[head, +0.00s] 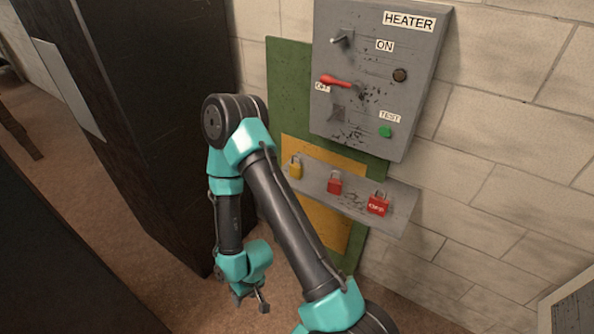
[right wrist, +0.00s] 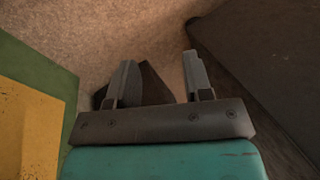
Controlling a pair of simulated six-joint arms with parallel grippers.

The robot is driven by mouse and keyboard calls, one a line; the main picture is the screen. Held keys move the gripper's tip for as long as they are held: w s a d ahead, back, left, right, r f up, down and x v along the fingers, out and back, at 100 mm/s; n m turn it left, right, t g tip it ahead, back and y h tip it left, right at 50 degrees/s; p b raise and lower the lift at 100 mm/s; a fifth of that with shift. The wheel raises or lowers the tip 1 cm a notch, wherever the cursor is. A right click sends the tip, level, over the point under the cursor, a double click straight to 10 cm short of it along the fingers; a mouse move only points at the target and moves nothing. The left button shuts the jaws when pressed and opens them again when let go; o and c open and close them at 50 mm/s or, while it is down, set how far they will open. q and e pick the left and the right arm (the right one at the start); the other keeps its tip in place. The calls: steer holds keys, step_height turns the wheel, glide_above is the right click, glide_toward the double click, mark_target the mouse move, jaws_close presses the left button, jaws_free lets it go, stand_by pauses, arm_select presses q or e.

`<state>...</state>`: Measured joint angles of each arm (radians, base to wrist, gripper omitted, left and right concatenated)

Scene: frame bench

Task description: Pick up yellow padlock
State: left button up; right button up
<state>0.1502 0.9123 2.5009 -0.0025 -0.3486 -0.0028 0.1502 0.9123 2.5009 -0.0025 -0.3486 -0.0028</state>
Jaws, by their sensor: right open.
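The yellow padlock (head: 295,168) hangs at the left end of a grey metal strip (head: 351,208) on the wall, below the heater panel. My right gripper (head: 262,301) is low in the head view, below and to the left of the padlock and well apart from it. In the right wrist view, its two fingers (right wrist: 159,78) are spread with nothing between them, over the brown floor. The padlock does not show in the right wrist view. My left gripper is not in view.
Two red padlocks (head: 335,184) (head: 378,204) hang on the same strip, right of the yellow one. The grey heater panel (head: 370,110) has a red-handled switch (head: 336,81) and a green button (head: 385,132). A dark cabinet (head: 150,110) stands at left.

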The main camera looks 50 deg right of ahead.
steer(key=o, duration=0.8)
steer(key=shift+c, duration=0.2)
steer(key=w+d+r+m+h, duration=0.1)
steer(key=w+d+r+m, duration=0.2)
steer(key=w+d+r, duration=0.5)
steer(key=w+d+r+m, duration=0.35)
steer(key=w+d, duration=0.55)
steer(key=d, duration=0.4)
steer(key=s+d+r+m+h, duration=0.2)
steer(key=d+r+m, duration=0.4)
steer(key=d+r, duration=1.6)
steer(key=shift+s+d+r+g+h, duration=0.15)
steer(key=shift+s+r+g+h, duration=0.35)
steer(key=shift+r, duration=0.4)
